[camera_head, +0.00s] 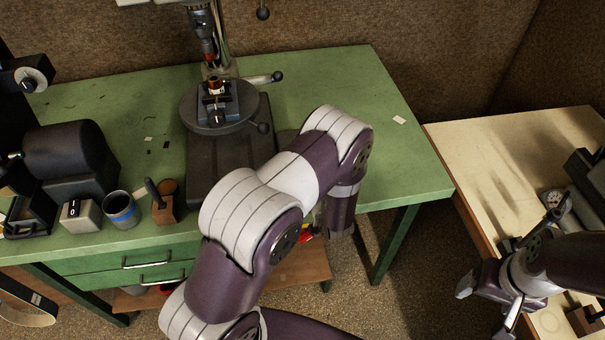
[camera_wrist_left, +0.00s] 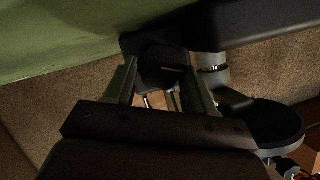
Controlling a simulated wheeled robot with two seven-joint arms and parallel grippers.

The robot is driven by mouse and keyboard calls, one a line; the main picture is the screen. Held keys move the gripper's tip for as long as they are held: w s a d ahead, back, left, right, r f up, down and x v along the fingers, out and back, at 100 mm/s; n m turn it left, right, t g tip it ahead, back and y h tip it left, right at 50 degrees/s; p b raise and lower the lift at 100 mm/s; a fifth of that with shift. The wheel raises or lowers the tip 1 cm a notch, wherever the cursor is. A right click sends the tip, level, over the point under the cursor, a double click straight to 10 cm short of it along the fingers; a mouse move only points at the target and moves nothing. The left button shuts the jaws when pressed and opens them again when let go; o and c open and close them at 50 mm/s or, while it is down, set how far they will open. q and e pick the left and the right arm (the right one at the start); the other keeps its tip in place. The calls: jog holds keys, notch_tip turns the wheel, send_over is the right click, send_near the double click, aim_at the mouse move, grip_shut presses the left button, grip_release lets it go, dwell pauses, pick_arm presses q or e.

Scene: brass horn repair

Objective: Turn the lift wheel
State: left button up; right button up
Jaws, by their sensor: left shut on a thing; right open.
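My left arm crosses the head view in front of the green bench, and its gripper is hidden there. I cannot tell for sure whether this part belongs to the lift wheel. The drill press (camera_head: 213,60) stands on the bench with a round table (camera_head: 190,115) and black-knobbed levers (camera_head: 262,78). No complete lift wheel shows clearly. My right gripper (camera_head: 488,302) is open and empty at the cream table's near edge.
The green bench (camera_head: 370,85) has free room right of the press. A black machine (camera_head: 65,150), a blue-banded cup (camera_head: 120,210) and a wooden block (camera_head: 164,207) stand at its left. The cream table (camera_head: 480,150) holds dark equipment and a gauge (camera_head: 553,198). A dark disc (camera_wrist_left: 272,123) is beside my left gripper.

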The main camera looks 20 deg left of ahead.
pick_arm(q)
jog(key=shift+w+d+f+m+g+y, duration=0.1)
jog(key=shift+m+g+y, duration=0.1)
jog(key=shift+m+y, duration=0.55)
jog(key=shift+w+d+f+m+g+y, duration=0.1)
jog(key=shift+m+g+y, duration=0.2)
jog(key=shift+m, duration=0.75)
jog(key=o, duration=0.7)
jog(key=shift+o, duration=0.2)
jog(key=b+v, duration=0.2)
jog(key=v, duration=1)
jog(key=shift+s+d, duration=0.25)
jog(key=shift+d, duration=0.05)
